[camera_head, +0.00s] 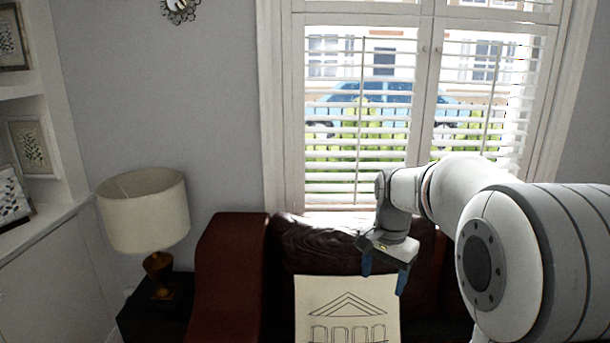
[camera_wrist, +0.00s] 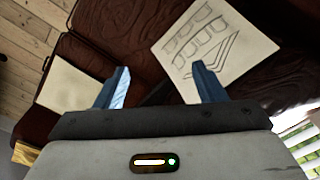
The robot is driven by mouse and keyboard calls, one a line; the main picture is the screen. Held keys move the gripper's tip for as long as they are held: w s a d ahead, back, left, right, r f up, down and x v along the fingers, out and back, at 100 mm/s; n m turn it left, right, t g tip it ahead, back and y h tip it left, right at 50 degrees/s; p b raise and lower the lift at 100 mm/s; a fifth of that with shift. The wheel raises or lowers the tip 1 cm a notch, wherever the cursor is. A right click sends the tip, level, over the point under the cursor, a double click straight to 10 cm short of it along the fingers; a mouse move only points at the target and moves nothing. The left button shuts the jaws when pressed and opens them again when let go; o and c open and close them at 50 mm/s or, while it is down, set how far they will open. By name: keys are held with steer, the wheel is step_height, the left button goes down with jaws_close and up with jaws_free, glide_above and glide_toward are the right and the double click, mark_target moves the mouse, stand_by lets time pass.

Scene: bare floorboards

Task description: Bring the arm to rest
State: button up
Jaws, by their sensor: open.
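My gripper (camera_head: 384,280) hangs at the end of my arm, pointing down, in front of the brown leather sofa's back. Its two blue fingers are spread apart with nothing between them. In the wrist view the open gripper (camera_wrist: 160,90) faces the sofa (camera_wrist: 130,50). My arm reaches in from the right side of the head view, bent down at the wrist.
A cushion with a building drawing (camera_head: 345,310) leans on the sofa (camera_head: 230,270), close below my gripper. A plain pale cushion (camera_wrist: 72,85) lies at left in the wrist view. A lamp (camera_head: 145,210) stands left; a shuttered window (camera_head: 410,110) is behind.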

steer(key=s+a+n+t+p, duration=0.1)
steer(key=s+n+p, duration=0.3)
steer(key=s, duration=1.8)
steer(key=r+n, duration=0.1)
steer(key=n, duration=0.3)
steer(key=shift+s+a+n+t, duration=0.3)
steer(key=shift+t, duration=0.1)
steer(key=shift+c, duration=0.2)
